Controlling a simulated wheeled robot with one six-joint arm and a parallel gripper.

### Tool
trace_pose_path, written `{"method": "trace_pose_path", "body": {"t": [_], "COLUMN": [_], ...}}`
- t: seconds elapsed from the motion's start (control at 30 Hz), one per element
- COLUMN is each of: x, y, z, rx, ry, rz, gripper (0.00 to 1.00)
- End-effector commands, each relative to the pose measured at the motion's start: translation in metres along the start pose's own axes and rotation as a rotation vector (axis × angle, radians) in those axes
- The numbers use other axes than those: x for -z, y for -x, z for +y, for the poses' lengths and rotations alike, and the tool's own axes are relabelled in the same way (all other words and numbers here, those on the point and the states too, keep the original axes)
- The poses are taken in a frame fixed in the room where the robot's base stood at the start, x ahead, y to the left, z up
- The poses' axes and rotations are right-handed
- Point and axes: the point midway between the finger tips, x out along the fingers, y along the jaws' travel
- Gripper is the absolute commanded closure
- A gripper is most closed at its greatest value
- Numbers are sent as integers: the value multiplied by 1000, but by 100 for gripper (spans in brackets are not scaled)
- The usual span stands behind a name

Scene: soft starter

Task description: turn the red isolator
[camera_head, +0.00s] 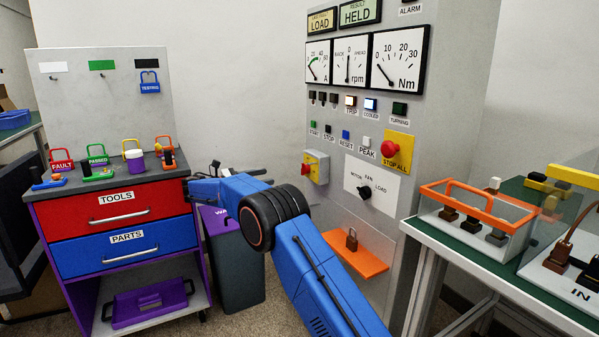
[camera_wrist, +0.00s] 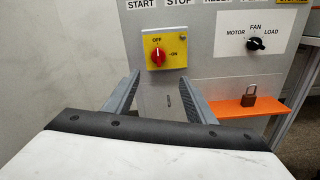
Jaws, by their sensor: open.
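The red isolator (camera_wrist: 158,56) is a red rotary knob on a yellow plate marked OFF at the top and ON at the right. Its handle looks upright, towards OFF. In the head view the isolator (camera_head: 307,169) sits low on the left of the grey panel. My gripper (camera_wrist: 160,78) is open and empty in the wrist view. Its two grey fingers reach up from below, one to each side, with the knob above the gap and apart from them. In the head view my blue arm is bent left of the panel, and the fingers are hard to make out.
A brown padlock (camera_wrist: 249,96) stands on an orange shelf (camera_head: 354,258) at the isolator's lower right. A black selector (camera_head: 364,191) and a red STOP ALL button (camera_head: 390,149) are to the right. A tool cart (camera_head: 108,196) stands left; a green-topped bench (camera_head: 455,241) stands right.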

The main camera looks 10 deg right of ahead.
Motion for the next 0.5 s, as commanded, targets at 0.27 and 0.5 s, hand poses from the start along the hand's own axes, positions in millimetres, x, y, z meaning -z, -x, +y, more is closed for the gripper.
{"method": "trace_pose_path", "body": {"t": [0.27,0.5], "x": [4,3], "y": [-10,-50], "z": [3,3], "rx": [-4,-3], "ry": [8,8], "rz": [-15,-13], "gripper": [49,49]}}
